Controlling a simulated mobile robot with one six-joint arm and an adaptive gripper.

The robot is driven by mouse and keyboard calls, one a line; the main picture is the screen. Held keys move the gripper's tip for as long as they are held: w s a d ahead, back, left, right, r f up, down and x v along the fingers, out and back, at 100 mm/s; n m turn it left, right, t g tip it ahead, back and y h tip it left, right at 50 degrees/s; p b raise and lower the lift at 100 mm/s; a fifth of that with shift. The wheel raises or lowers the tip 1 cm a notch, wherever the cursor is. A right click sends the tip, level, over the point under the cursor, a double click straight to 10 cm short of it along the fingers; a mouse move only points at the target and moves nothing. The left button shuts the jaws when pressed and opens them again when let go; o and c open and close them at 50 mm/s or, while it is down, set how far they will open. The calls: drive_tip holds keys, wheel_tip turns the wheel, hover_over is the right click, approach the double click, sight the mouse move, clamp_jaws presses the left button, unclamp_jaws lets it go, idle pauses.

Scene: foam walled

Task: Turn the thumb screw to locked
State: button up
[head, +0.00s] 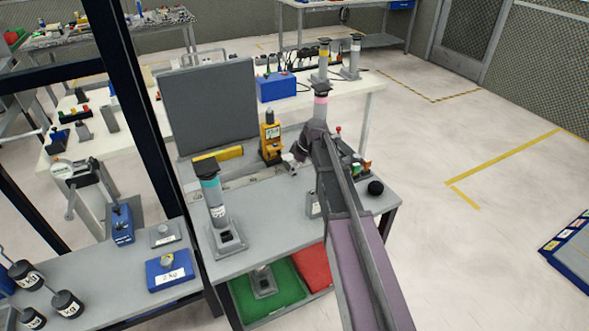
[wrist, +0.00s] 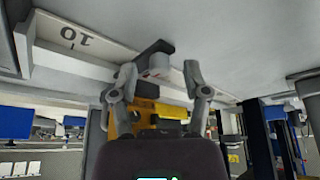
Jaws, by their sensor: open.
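In the wrist view, a light grey round part with a dark tab (wrist: 157,64), which looks like the thumb screw, sits at a pale scale rail (wrist: 65,52) marked 10. My gripper (wrist: 160,72) is open, with one finger on each side of this part. I cannot tell whether the fingers touch it or which way the screw is turned. In the head view my gripper (head: 297,156) is low over the grey bench, at the right end of the rail (head: 232,177); my arm hides part of this spot.
A yellow device (head: 270,138) stands just behind my gripper. A dark upright panel (head: 208,105) and a teal-banded column (head: 215,200) stand to the left. A black ball knob (head: 375,187) and coloured buttons lie to the right. The bench front is mostly clear.

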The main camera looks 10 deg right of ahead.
clamp_jaws()
